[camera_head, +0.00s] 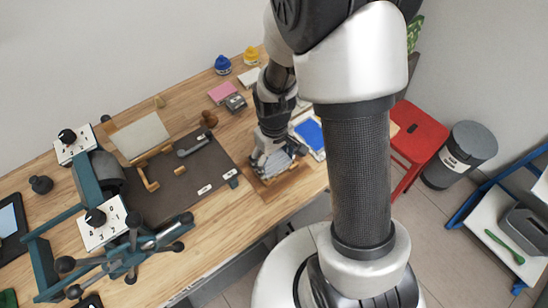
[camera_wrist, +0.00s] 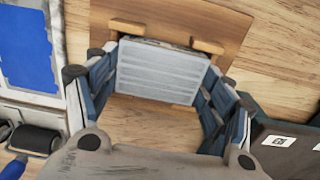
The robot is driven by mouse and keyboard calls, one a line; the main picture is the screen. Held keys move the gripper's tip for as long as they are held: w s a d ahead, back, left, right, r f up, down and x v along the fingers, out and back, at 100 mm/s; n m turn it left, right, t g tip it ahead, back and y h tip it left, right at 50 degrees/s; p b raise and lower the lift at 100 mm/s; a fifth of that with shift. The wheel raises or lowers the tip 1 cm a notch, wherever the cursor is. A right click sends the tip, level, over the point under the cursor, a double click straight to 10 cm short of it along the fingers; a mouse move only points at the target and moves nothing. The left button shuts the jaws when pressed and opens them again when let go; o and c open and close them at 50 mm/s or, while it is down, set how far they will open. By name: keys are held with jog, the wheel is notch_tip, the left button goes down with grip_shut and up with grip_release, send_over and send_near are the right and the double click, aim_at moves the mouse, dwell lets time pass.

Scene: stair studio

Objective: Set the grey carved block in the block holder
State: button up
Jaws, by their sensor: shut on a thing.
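The grey carved block (camera_wrist: 158,72) is held between the two fingers of my gripper (camera_wrist: 160,80) in the wrist view, its face showing fine parallel lines. The block holder (camera_wrist: 185,14), a brown wooden board with small wooden stops, lies under and beyond it. The block's far edge is close to the stops. I cannot tell whether the block rests on the board. In the head view my gripper (camera_head: 270,157) is over the holder (camera_head: 290,186) near the bench's front edge, and the block (camera_head: 281,162) shows partly below the fingers.
A blue inked slab (camera_head: 309,133) lies right of the holder; a black roller (camera_wrist: 34,139) shows in the wrist view. A dark mat (camera_head: 190,190) with tools lies left. A press (camera_head: 60,220) stands farther left. A red stool (camera_head: 420,135) stands beyond the bench.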

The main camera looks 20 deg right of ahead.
dwell(0.3)
jog(key=o, duration=1.2)
jog(key=shift+c, duration=0.2)
jog(key=shift+r+p, duration=3.25)
jog(key=shift+r, duration=0.7)
